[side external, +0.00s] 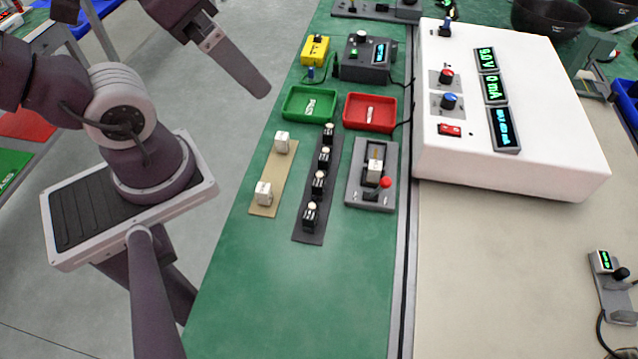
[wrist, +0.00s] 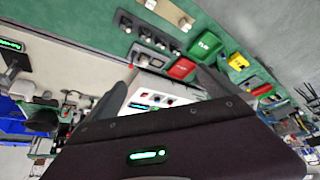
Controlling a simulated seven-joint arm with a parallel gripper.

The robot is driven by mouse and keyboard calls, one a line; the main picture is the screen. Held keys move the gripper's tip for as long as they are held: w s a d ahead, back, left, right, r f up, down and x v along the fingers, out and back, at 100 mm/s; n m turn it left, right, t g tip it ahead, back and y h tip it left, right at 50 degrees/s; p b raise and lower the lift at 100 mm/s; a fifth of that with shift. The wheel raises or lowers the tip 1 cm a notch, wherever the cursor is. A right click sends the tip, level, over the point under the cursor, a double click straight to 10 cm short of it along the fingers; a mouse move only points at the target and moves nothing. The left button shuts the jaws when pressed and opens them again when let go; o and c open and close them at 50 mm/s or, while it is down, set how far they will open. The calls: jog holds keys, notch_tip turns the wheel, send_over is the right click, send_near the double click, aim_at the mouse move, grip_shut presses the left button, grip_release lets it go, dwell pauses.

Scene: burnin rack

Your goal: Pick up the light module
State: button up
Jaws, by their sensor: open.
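Two pale, light-coloured modules stand on a tan strip on the green mat in the side view, one at the back (side external: 282,142) and one at the front (side external: 263,193). I cannot tell from the frames which is the light module. Several black modules with pale knobs (side external: 319,182) stand on a dark strip beside them. My gripper (side external: 243,70) is open and empty, raised to the left of the bench, away from the modules. In the wrist view its fingers (wrist: 160,92) are spread, and the tan strip (wrist: 157,13) lies at the top.
A grey test fixture (side external: 374,195) with a red button holds a pale piece. Green tray (side external: 309,119) and red tray (side external: 370,127) sit behind it. The mat's front is clear.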

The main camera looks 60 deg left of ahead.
jog(key=shift+c, duration=0.2)
jog(key=c, duration=1.1)
jog(key=m+g, duration=0.6)
jog(key=m, duration=0.3)
send_over(319, 178)
jog(key=f, duration=2.2)
jog(key=shift+s+d+f, duration=0.1)
jog(key=shift+s+f, duration=0.05)
jog(key=shift+s, duration=0.1)
jog(key=f, duration=0.6)
jog(key=shift+w+f, duration=0.2)
jog(key=shift+f, duration=0.05)
